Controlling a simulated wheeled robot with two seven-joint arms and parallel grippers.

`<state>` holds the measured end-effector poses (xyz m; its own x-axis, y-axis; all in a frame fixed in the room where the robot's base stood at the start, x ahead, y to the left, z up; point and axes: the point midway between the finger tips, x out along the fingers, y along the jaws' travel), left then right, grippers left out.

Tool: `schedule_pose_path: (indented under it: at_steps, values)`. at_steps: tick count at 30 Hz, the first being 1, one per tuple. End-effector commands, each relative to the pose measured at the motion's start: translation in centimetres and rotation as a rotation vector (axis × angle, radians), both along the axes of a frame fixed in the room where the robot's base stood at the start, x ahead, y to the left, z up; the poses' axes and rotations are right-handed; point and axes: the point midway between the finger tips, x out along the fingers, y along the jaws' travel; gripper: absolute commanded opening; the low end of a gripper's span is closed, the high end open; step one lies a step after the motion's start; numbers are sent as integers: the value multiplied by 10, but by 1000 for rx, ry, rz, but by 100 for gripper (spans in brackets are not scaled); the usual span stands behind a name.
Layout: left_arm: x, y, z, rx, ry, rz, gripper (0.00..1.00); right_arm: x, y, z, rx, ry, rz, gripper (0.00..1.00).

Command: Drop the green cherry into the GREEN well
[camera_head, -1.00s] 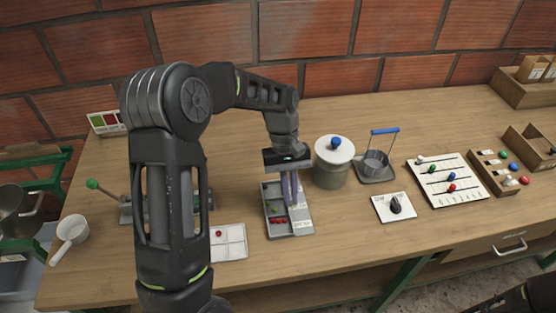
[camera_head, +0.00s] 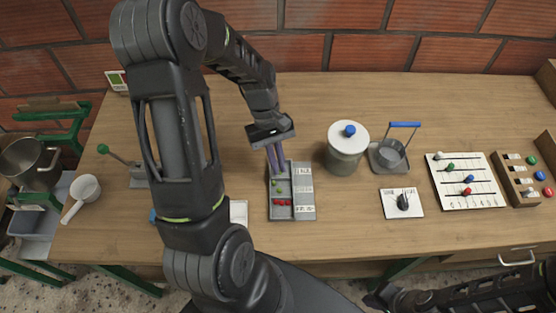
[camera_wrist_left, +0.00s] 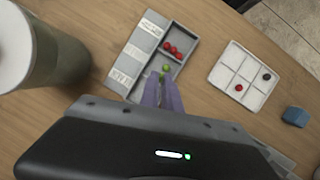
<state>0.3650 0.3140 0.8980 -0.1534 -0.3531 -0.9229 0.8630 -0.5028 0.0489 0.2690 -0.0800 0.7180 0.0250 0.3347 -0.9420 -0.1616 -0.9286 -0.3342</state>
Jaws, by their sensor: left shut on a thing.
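My left gripper (camera_head: 277,168), with purple fingers, is over the far left part of a grey compartment tray (camera_head: 304,189). In the left wrist view its fingers (camera_wrist_left: 164,88) are close together, with a green cherry (camera_wrist_left: 166,68) at their tips. I take the gripper as shut on this cherry, though the grip itself is partly hidden. Several red cherries (camera_wrist_left: 172,49) lie in the tray's near compartment. The labels on the tray are too small to read, so I cannot tell which well is green. My right gripper (camera_head: 382,296) is dark and unclear at the bottom edge.
A white divided tray (camera_wrist_left: 228,65) holds a red and a black piece. A blue block (camera_wrist_left: 296,116) lies beside it. A lidded jar (camera_head: 347,150) stands right of the grey tray. A dial plate (camera_head: 391,208) and a slider board (camera_head: 466,182) are further right.

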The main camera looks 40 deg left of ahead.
Motion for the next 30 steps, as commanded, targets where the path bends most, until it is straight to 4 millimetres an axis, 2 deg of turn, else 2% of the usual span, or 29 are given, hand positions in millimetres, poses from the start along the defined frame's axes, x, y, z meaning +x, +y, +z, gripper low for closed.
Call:
schedule_pose_path:
  at_steps: [1, 4, 9, 21, 22, 30]
  values:
    - [0, 0, -10, -1, 2, 0, 0, 0, 0, -7, 1, -1, 1, 0]
    - [0, 0, -23, 0, 1, 0, 0, 1, 1, -16, 3, -6, 0, 0]
    - [0, 0, -38, 0, 0, -1, 0, 1, 3, -27, 6, -11, 1, 0]
    - [0, 0, -42, 0, 0, -1, 0, 2, 4, -29, 9, -14, 2, 0]
    - [0, 0, -42, 0, 0, -1, 7, 2, 4, -29, 9, -14, 2, 0]
    - [0, 0, -42, 0, 0, -1, 30, 2, 4, -29, 9, -14, 2, 0]
